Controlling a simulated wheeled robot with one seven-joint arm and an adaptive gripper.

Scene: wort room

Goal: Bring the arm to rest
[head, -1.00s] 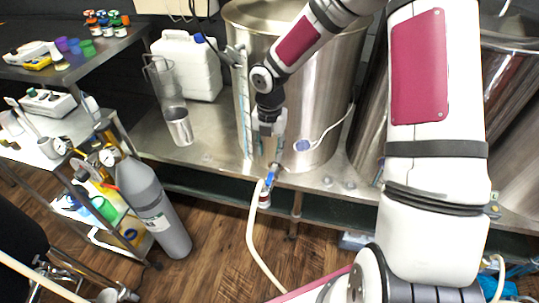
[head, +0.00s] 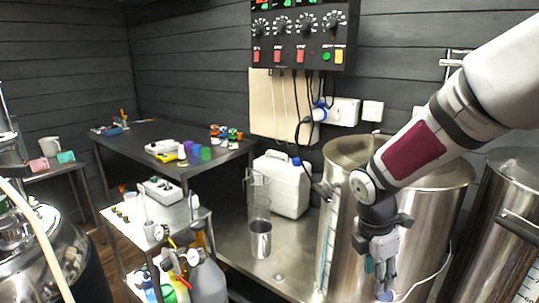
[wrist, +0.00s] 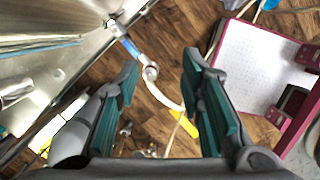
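My gripper (head: 382,278) hangs down in front of the large steel kettle (head: 345,215) in the head view, on the end of my bent white and dark red arm. The lower part of the gripper is close to the frame's bottom edge. In the wrist view my gripper (wrist: 160,65) has its two teal-padded fingers spread well apart, with nothing held between them. Beyond the fingers are a valve with a blue handle (wrist: 127,46) and a pale hose (wrist: 165,95) over the wooden floor. The valve appears apart from the fingers.
A white jerrycan (head: 283,185), a clear cylinder (head: 258,195) and a steel cup (head: 260,240) stand left of the kettle. A grey gas bottle (head: 208,280) stands by the cart. Another steel vessel (head: 505,230) is at right. A control box (head: 300,35) hangs on the wall.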

